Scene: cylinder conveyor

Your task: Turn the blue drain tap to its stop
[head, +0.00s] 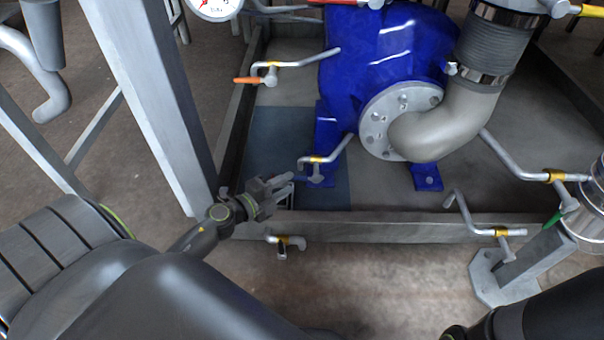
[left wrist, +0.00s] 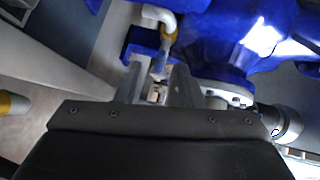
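The blue drain tap (head: 318,162) is a small bent grey pipe with a brass collar, low at the front of the blue pump. Its thin blue handle (head: 300,179) points left toward my left gripper (head: 281,183). My left gripper is beside the tap, its fingers apart. In the left wrist view the tap's yellow collar (left wrist: 169,32) and the bluish handle (left wrist: 160,61) lie just past and between the fingertips (left wrist: 158,72). I cannot tell whether the fingers touch the handle. My right gripper does not show; only part of that dark arm is at the bottom right.
The blue pump (head: 375,60) stands behind, with a grey elbow pipe (head: 450,125). An orange-handled tap (head: 270,74), a green-handled tap (head: 560,195) and a lower tap (head: 285,241) are around. A steel post (head: 150,90) rises left; a frame rail (head: 400,227) runs in front.

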